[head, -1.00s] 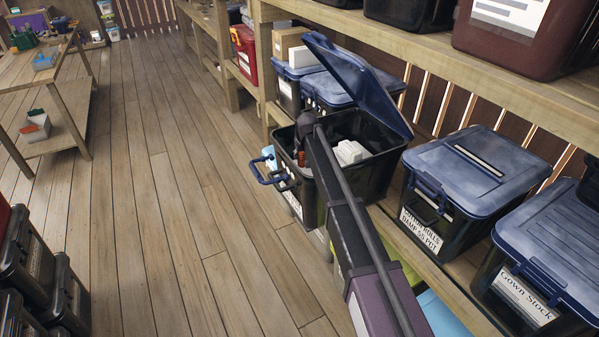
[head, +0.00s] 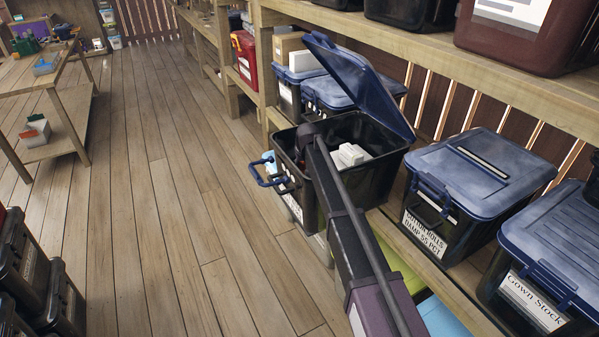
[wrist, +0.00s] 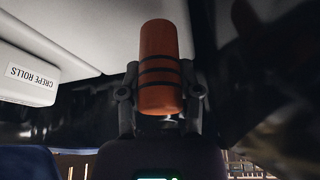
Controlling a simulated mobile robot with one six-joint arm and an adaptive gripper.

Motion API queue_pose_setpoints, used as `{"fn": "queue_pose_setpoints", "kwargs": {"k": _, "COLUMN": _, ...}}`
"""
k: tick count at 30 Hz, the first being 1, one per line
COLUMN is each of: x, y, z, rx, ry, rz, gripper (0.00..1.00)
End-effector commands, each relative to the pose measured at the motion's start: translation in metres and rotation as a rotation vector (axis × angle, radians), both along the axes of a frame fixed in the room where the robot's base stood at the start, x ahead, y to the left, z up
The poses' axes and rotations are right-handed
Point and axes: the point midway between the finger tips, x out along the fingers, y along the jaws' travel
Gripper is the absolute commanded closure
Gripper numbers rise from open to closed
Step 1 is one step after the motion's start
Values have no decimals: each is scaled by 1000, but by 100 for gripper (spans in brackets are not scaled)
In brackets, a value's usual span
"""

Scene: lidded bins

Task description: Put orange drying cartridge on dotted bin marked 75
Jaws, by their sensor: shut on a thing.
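The orange drying cartridge (wrist: 158,42) has dark bands and stands upright in the wrist view. My gripper (wrist: 160,95) is shut on it, with one finger at each side. In the head view my arm reaches into the open black bin (head: 376,180), and its own links hide the gripper and cartridge there. The bin's blue lid (head: 362,82) is tipped up at the back. White boxes (head: 348,156) lie inside; in the wrist view a white box (wrist: 45,85) carries a CREPE ROLLS label. I cannot make out a dotted bin marked 75.
To the right stand a closed blue-lidded bin (head: 480,172) labelled partly "DAMP 55 PCT" and a Gown Stock bin (head: 560,245). A shelf board (head: 480,60) runs above.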

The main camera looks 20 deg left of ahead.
Motion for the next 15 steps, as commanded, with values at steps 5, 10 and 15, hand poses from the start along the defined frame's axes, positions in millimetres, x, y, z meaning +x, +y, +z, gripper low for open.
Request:
{"fn": "queue_pose_setpoints", "kwargs": {"k": 5, "x": 0, "y": 0, "z": -19, "rx": 0, "ry": 0, "rz": 0, "gripper": 100}}
{"fn": "queue_pose_setpoints", "kwargs": {"k": 10, "x": 0, "y": 0, "z": -25, "rx": 0, "ry": 0, "rz": 0, "gripper": 100}}
{"fn": "queue_pose_setpoints", "kwargs": {"k": 15, "x": 0, "y": 0, "z": -24, "rx": 0, "ry": 0, "rz": 0, "gripper": 100}}
